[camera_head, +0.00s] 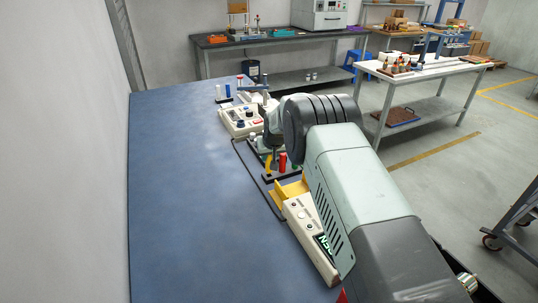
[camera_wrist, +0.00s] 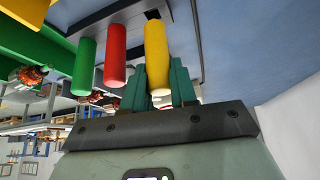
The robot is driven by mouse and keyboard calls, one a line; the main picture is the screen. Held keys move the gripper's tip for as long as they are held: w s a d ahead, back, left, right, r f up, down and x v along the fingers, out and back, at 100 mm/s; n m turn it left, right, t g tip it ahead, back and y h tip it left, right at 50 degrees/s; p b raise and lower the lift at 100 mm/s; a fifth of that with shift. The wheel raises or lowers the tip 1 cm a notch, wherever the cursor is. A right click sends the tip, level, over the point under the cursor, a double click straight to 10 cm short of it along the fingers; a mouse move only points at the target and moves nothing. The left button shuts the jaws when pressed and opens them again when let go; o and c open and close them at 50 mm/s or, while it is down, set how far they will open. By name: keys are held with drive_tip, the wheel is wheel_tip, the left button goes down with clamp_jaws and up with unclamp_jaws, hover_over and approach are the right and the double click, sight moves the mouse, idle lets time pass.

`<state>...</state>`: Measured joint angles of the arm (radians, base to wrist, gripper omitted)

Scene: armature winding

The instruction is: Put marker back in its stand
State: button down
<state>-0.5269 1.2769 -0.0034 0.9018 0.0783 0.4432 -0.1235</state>
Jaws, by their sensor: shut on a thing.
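A yellow marker (camera_wrist: 156,55) is between the two green fingers of my gripper (camera_wrist: 158,85), which are shut on it. Its dark end is close to the dark stand (camera_wrist: 132,12); I cannot tell if it is seated. A red marker (camera_wrist: 115,55) and a green marker (camera_wrist: 84,68) stand beside it in a row in the wrist view. In the head view, the red marker (camera_head: 283,162) and a yellow piece (camera_head: 268,162) show below my gripper, whose fingertips are mostly hidden by my arm.
A cream instrument box (camera_head: 303,222) and a yellow block (camera_head: 288,191) lie nearer along the right edge of the blue table (camera_head: 185,190). Another cream device (camera_head: 238,120) stands beyond. The table's left and middle are clear.

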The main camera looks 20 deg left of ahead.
drive_tip(key=shift+f, duration=1.05)
idle(0.6)
drive_tip(key=c, duration=0.8)
unclamp_jaws()
drive_tip(key=v, duration=1)
drive_tip(key=shift+s+r, duration=0.15)
drive_tip(key=shift+r, duration=0.25)
drive_tip(key=shift+d, duration=0.1)
